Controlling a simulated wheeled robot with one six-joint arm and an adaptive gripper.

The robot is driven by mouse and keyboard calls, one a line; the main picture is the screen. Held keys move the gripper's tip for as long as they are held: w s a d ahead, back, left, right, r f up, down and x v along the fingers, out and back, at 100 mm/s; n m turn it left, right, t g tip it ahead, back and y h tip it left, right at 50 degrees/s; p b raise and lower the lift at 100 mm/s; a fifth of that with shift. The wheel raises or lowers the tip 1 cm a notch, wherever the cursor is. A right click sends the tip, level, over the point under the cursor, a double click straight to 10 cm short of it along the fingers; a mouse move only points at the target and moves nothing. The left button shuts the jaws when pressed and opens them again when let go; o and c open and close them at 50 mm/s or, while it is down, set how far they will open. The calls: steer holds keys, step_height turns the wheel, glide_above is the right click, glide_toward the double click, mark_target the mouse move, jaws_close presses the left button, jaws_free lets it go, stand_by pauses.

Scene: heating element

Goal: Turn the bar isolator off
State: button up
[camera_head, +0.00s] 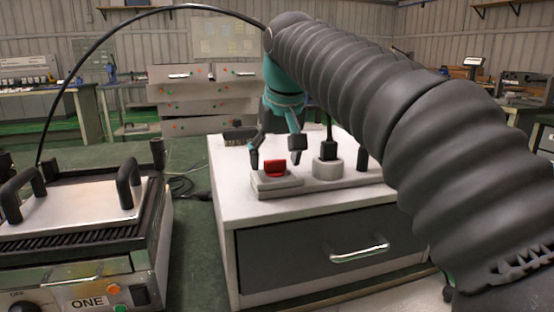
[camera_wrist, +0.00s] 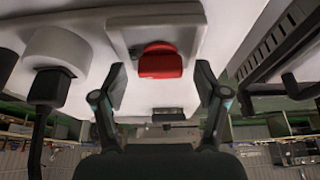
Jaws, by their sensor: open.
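The bar isolator is a pale grey box (camera_head: 277,184) with a red handle (camera_head: 275,168), on top of a white cabinet. In the wrist view the red handle (camera_wrist: 160,63) stands out from its pale plate (camera_wrist: 120,30). My gripper (camera_head: 275,158) is open just above the isolator, fingers pointing down, one on each side of the handle in the picture. In the wrist view my gripper (camera_wrist: 161,84) shows its two fingers spread wide apart, with the handle in line with the gap. I see no contact between fingers and handle.
Right of the isolator a round grey socket (camera_head: 327,170) holds a black plug (camera_head: 328,150) with a cable. The white cabinet (camera_head: 225,205) has a dark drawer. A contact grill labelled ONE (camera_head: 80,200) stands at left. A drawer unit (camera_head: 205,100) is behind.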

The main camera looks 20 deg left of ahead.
steer(key=shift+d, duration=0.1)
steer(key=c, duration=1.2)
steer(key=shift+o, duration=0.2)
steer(key=shift+r+p, duration=0.1)
steer(key=shift+p, duration=0.2)
steer(key=n+p, duration=0.2)
steer(key=n, duration=0.1)
steer(key=shift+r+g+y, duration=0.1)
steer(key=shift+g+y, duration=0.3)
steer(key=n+g, duration=0.1)
steer(key=n, duration=0.1)
steer(key=n+y+p, duration=0.1)
steer(key=n, duration=0.2)
steer(key=shift+w+f+g, duration=0.2)
steer(key=shift+g, duration=0.2)
steer(key=n+g, duration=0.1)
steer(key=n, duration=0.2)
steer(key=n+g, duration=0.1)
steer(key=n, duration=0.1)
steer(key=shift+w+n, duration=0.1)
steer(key=shift+n, duration=0.3)
steer(key=shift+n+g, duration=0.7)
steer(key=shift+n, duration=1.3)
